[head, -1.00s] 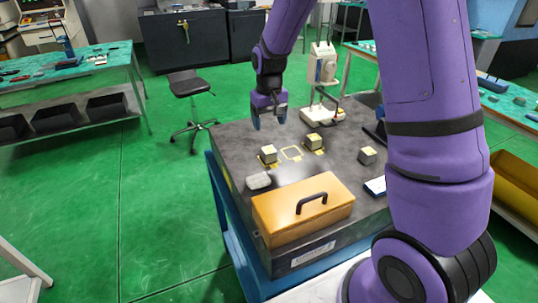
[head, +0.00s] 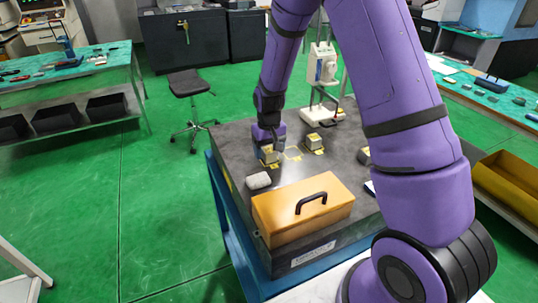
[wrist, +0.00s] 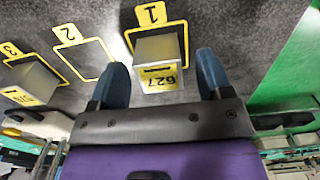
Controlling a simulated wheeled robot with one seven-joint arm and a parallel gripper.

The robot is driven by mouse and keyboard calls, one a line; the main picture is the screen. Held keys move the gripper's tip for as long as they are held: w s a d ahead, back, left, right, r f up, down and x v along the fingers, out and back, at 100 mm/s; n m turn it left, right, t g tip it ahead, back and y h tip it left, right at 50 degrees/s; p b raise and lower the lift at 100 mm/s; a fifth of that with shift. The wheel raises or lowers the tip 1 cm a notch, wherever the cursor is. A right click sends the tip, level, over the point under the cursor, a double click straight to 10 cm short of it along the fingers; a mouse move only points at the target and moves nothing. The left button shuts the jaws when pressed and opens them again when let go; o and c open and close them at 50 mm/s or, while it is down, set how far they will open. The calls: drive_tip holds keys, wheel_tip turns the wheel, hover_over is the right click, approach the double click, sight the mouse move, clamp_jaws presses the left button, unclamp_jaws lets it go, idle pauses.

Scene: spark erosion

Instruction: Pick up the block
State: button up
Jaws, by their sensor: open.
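A grey metal block (wrist: 158,48) with a yellow label stands in the yellow outline marked 1 on the dark bench top. In the head view the same block (head: 270,156) is at the bench's left side, partly covered by my gripper (head: 267,148). In the wrist view my gripper (wrist: 160,65) is open, with one blue finger on each side of the block. I cannot tell whether either finger touches it. A second block (head: 314,142) stands at outline 3, and it also shows in the wrist view (wrist: 38,78).
Outline 2 (wrist: 84,59) is empty. A third block (head: 363,155) is half hidden behind my arm. An orange case (head: 290,213) with a black handle and a pale rounded item (head: 258,180) lie nearer me. A white stand-mounted device (head: 322,112) is at the back.

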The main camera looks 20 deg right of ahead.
drive_tip(key=shift+f, duration=0.35)
drive_tip(key=shift+c, duration=0.2)
drive_tip(key=c, duration=1.1)
drive_tip(key=shift+o, duration=0.2)
